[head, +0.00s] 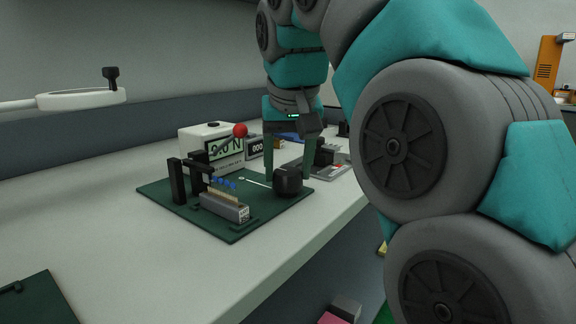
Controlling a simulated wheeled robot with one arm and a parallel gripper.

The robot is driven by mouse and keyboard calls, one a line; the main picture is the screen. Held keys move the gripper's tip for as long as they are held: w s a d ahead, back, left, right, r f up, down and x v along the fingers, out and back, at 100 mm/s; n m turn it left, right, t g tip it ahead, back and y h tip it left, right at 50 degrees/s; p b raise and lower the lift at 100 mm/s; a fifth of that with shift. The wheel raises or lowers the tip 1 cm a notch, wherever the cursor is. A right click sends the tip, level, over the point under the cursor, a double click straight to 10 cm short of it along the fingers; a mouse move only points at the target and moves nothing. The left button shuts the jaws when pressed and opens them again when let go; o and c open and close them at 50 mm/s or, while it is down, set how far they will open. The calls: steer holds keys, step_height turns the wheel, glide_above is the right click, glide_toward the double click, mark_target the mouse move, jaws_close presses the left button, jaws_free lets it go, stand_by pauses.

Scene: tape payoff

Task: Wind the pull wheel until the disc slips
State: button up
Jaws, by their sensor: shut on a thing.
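My gripper (289,174) points down over the right part of the bench, with its two teal fingers apart. It is shut on a dark rounded piece (288,181) at the right end of a green board (240,226). I cannot tell from this view whether that piece is the pull wheel. The board also bears a black upright frame (177,182), a grey block (224,208) with several blue-topped pins, and a thin pale strip (256,182) running towards the dark piece. The disc cannot be made out for certain.
A white box (196,134) with a display that seems to read 0.0 N stands behind the board, near a red ball (240,130) on a rod. A small counter (257,146) is beside it. A white ring-shaped fixture (82,100) overhangs the left. The front bench is mostly clear.

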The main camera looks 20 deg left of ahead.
steer(key=m+h+p, duration=0.1)
steer(key=m, duration=0.1)
steer(key=m+p, duration=0.1)
steer(key=m, duration=0.1)
steer(key=shift+a+r+h, duration=0.1)
steer(key=shift+r+h, duration=0.1)
steer(key=shift+h, duration=0.2)
steer(key=shift+a+f+m+h+p, duration=0.15)
steer(key=shift+m+h+p, duration=0.45)
steer(key=shift+m+p, duration=0.85)
steer(key=shift+m, duration=0.35)
steer(key=o, duration=1.4)
steer(key=shift+c, duration=0.2)
steer(key=shift+f+b, duration=0.15)
steer(key=shift+b, duration=0.2)
